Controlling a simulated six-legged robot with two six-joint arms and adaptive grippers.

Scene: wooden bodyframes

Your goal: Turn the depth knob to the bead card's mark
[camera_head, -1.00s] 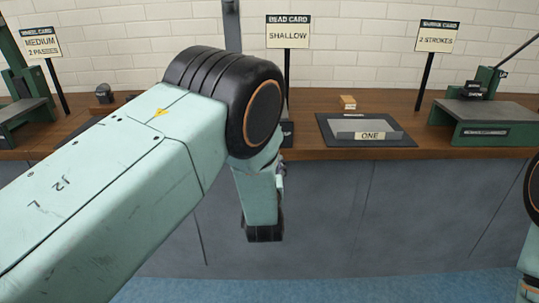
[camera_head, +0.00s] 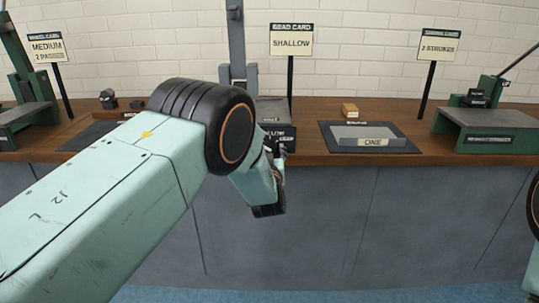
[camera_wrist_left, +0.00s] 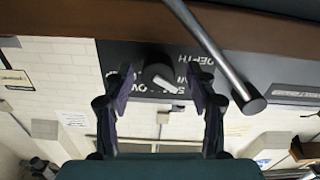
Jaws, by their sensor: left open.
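The bead card (camera_head: 291,41) stands on a black post and reads SHALLOW. Behind my left arm is a grey machine (camera_head: 237,45) with a tall column; its dark front panel (camera_head: 288,135) carries partly hidden lettering. In the left wrist view, the round dark depth knob (camera_wrist_left: 158,73) has a pale pointer bar angled to the lower right, with upside-down DEPTH lettering beside it. My left gripper (camera_wrist_left: 163,80) is open, its fingers on either side of the knob; I cannot tell whether they touch it. My right gripper is out of view.
A metal lever (camera_wrist_left: 215,50) with a round end passes close to the right finger. On the bench (camera_head: 310,155) lie a dark tray (camera_head: 370,137) marked ONE and a small wooden block (camera_head: 350,110). A green machine (camera_head: 485,125) stands right, another (camera_head: 28,100) left.

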